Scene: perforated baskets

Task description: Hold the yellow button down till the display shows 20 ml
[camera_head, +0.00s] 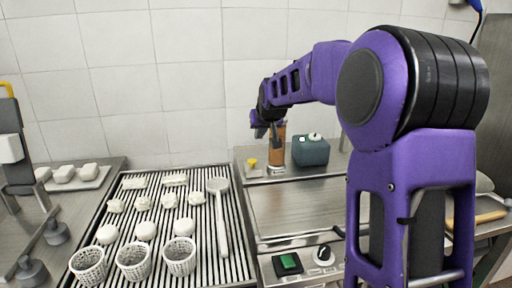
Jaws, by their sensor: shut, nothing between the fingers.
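A small yellow knob-like piece (252,162), which looks like the yellow button, stands at the back left corner of the steel counter unit. My gripper (272,140) is shut and empty, pointing down above and to the right of it in the picture, apart from it. Its fingers overlap an orange-brown cylinder (279,158) behind them; I cannot tell whether they touch it. A dark teal box (312,153) with a small white piece on top stands right of the cylinder. I cannot make out a display reading of any kind.
A slatted steel rack (233,262) at left holds perforated baskets (134,262), white pieces and a long-handled strainer (219,205). A front panel has a green switch (288,262) and a round knob (323,254). The steel counter's middle (295,210) is clear. My arm covers the right side.

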